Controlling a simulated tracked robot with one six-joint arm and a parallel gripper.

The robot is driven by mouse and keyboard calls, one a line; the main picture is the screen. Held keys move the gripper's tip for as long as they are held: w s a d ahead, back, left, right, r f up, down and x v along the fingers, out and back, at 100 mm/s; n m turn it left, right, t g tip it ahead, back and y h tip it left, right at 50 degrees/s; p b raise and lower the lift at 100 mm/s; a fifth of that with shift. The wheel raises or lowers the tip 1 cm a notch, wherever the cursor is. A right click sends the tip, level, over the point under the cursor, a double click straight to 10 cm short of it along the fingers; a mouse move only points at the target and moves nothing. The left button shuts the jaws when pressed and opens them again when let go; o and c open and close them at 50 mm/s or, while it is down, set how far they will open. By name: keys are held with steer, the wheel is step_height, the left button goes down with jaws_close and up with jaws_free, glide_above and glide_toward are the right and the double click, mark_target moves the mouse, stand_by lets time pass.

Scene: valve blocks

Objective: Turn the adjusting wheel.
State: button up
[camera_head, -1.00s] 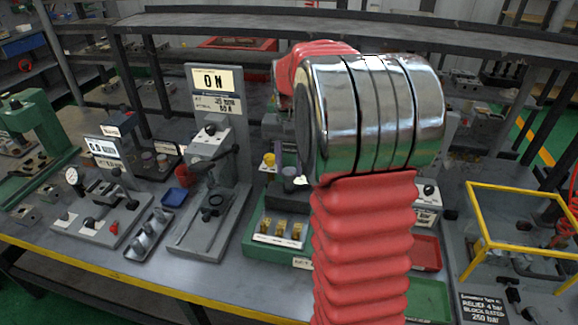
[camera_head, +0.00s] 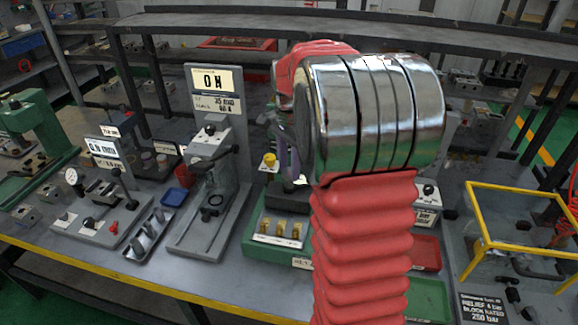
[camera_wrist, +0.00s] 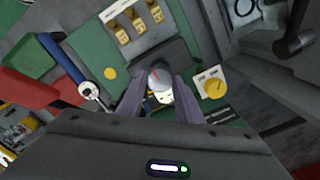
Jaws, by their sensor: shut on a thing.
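In the head view one purple finger of my gripper (camera_head: 290,156) shows left of my silver joint. The wheel is hidden there. The green block (camera_head: 262,247) stands on the bench below my gripper.
In the head view, a grey stand with an ON sign (camera_head: 215,100) is to the left. A yellow frame (camera_head: 520,246) stands at the right.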

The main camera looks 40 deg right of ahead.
mark_target(289, 171)
stand_by(0.4)
steer(key=o, duration=1)
steer(key=shift+o, duration=0.2)
step_height(289, 171, up, 14)
steer(key=shift+f, duration=0.15)
stand_by(0.4)
